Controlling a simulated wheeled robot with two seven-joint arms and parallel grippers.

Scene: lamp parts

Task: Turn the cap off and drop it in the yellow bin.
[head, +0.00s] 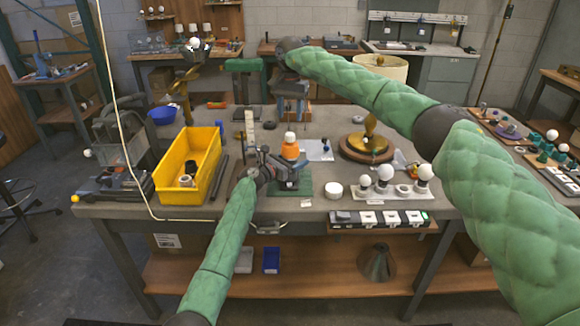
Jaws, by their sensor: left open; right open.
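An orange bottle (290,152) with a white cap (290,137) on top stands upright above a green base (291,187) near the front of the workbench. My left gripper (283,164) is open at the bottle's lower part; whether its fingers touch the bottle is too small to tell. My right gripper (290,112) is open and points down, above or behind the cap, and looks empty. The yellow bin (207,173) stands to the left of the bottle, with some dark and pale small parts inside.
A thin dark bar (219,177) lies between bin and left gripper.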

